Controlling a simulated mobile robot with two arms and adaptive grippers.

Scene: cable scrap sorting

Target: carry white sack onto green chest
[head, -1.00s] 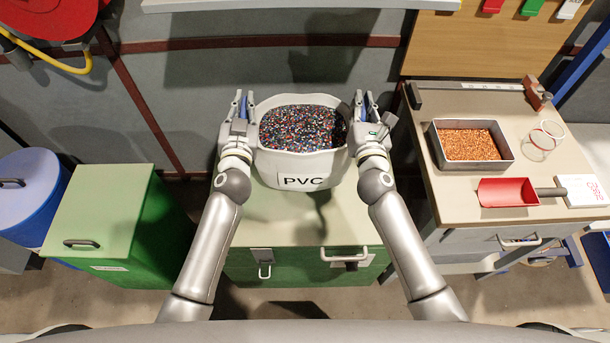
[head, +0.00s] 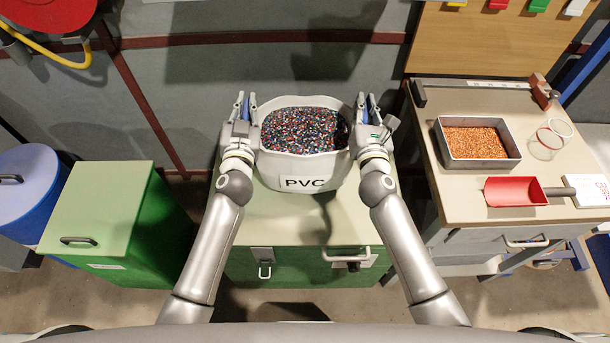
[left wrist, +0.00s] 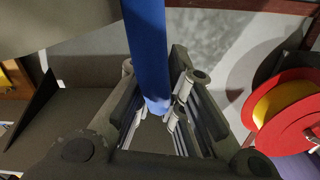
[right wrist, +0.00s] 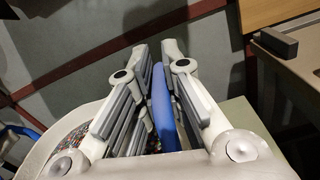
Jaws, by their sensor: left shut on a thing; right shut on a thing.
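The white sack (head: 300,172), marked PVC and full of mixed coloured granules, is upright above the green chest (head: 300,230). A shadow shows on the chest's pale lid below it; I cannot tell whether its bottom touches the lid. My left gripper (head: 244,108) is shut on the sack's left handle, a blue strap (left wrist: 148,60) in the left wrist view. My right gripper (head: 368,108) is shut on the right handle, a blue strap (right wrist: 165,105) in the right wrist view. The sack's bottom and far side are hidden.
A workbench (head: 450,200) on the right holds a tray of copper granules (head: 475,143), a red scoop (head: 515,191) and a glass jar (head: 546,145). A green bin (head: 105,205) and a blue drum (head: 28,190) stand left. A grey wall (head: 220,80) rises behind.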

